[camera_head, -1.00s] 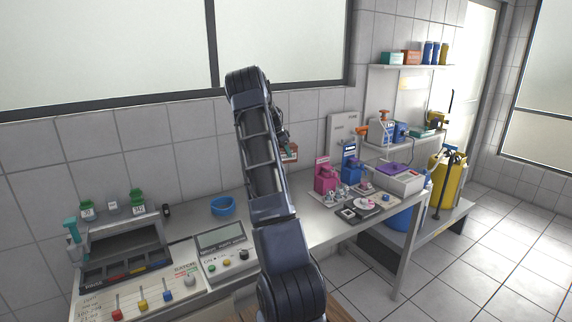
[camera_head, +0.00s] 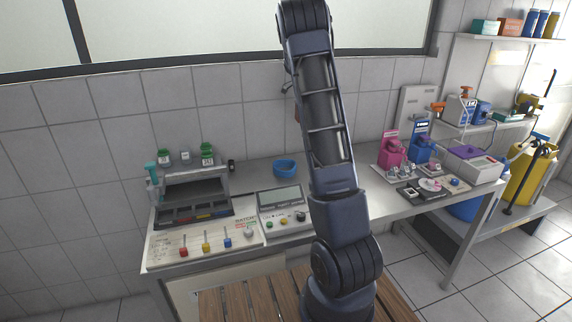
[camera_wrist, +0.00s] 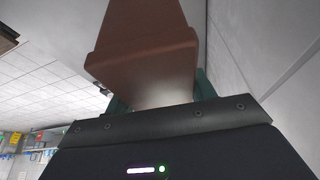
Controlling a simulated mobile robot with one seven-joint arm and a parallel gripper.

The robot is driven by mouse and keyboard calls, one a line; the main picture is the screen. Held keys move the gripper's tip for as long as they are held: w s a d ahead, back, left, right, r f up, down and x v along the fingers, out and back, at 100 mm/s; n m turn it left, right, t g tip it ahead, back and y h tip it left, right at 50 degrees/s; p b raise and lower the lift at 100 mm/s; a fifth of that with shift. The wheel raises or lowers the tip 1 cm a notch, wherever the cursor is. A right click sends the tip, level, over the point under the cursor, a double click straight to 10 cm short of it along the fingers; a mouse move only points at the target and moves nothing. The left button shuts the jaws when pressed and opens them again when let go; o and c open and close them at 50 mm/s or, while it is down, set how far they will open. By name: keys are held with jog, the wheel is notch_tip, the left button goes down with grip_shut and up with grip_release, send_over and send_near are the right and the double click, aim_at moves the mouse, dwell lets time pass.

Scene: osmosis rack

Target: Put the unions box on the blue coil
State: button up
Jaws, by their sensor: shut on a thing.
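The blue coil (camera_head: 285,168) is a small round ring lying on the grey bench against the tiled wall, just left of my arm in the head view. In the wrist view my gripper (camera_wrist: 160,88) is shut on a reddish-brown box (camera_wrist: 145,45), likely the unions box, between its green fingers. No label shows on the box. In the head view my arm hides the gripper and nearly all of the box; a small reddish patch shows at the arm's left edge, above the coil's level. The box is held up, apart from the coil.
A control panel (camera_head: 283,198) with a grey display stands in front of the coil.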

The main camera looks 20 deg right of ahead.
jog(key=s+a+r+n, duration=0.15)
jog(key=s+a, duration=0.25)
jog(key=a, duration=0.8)
send_over(286, 163)
jog(key=shift+m, duration=0.25)
notch_tip(286, 163, down, 20)
jog(key=shift+s, duration=0.1)
jog(key=o, duration=1)
jog(key=shift+f, duration=0.1)
jog(key=shift+o, duration=0.5)
